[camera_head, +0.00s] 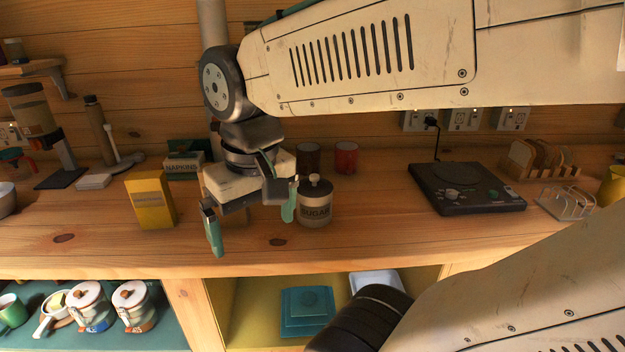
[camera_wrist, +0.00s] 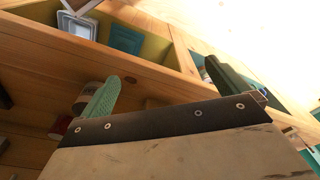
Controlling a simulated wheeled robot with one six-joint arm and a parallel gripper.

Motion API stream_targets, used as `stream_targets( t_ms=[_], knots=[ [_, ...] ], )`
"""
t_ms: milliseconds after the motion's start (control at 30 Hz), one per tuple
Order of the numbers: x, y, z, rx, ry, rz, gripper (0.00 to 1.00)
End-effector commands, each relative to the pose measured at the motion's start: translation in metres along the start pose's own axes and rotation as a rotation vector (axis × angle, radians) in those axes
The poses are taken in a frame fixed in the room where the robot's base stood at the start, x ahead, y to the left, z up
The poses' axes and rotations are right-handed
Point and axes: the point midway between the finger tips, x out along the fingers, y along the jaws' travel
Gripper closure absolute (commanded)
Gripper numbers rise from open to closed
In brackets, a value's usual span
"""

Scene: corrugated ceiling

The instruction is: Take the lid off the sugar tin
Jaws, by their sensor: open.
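The sugar tin (camera_head: 314,210) is a pale cylinder marked SUGAR standing upright on the wooden counter. Its dark lid (camera_head: 314,188) with a round knob sits on top. My gripper (camera_head: 251,226) is open and empty, just left of the tin, with its two green fingers apart above the counter. The right finger is close beside the tin; I cannot tell whether it touches. In the wrist view my gripper (camera_wrist: 160,84) shows its fingers spread, and part of a pale container, perhaps the tin, is half hidden behind the left finger.
A yellow box (camera_head: 151,200) and a napkin box (camera_head: 184,166) stand left of my gripper. Two cups, one a red cup (camera_head: 346,157), stand behind the tin. A black hot plate (camera_head: 466,188) is to the right. Counter between tin and hot plate is clear.

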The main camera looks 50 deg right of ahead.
Motion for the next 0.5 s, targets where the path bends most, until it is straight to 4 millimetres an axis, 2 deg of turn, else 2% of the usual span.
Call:
stream_targets(
  t_ms=[33,167,300,400,500],
  knots=[
    [-0.003,0.013,-0.020,0.119,-0.014,0.008,0.00],
    [-0.007,0.063,-0.075,0.488,-0.037,0.028,0.00],
    [-0.001,0.135,-0.122,0.880,-0.057,0.049,0.00],
    [0.006,0.186,-0.142,1.110,-0.065,0.062,0.00],
    [0.015,0.226,-0.152,1.281,-0.072,0.071,0.00]
  ],
)
